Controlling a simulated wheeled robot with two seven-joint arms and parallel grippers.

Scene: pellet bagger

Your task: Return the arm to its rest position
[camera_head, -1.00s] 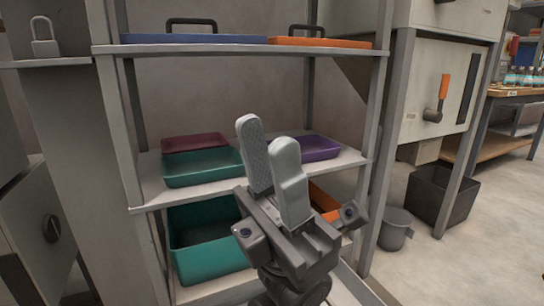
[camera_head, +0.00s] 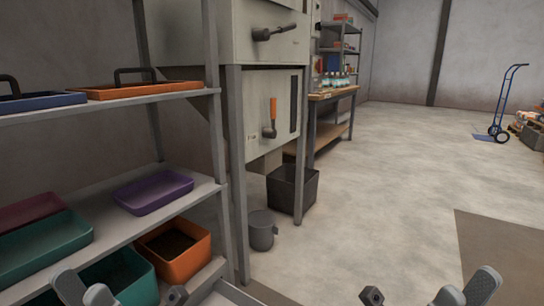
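My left gripper (camera_head: 84,291) shows at the bottom left edge, in front of the lower shelves. My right gripper (camera_head: 465,291) shows at the bottom right edge, over the floor. Most of both grippers and both arms lies below the picture.
A grey shelf rack (camera_head: 213,130) at the left holds a purple tray (camera_head: 153,191), an orange bin (camera_head: 176,254) and teal containers. A machine cabinet (camera_head: 262,110), a grey bucket (camera_head: 262,232) and a black bin (camera_head: 291,190) stand beyond. Open floor (camera_head: 400,170) lies at the right.

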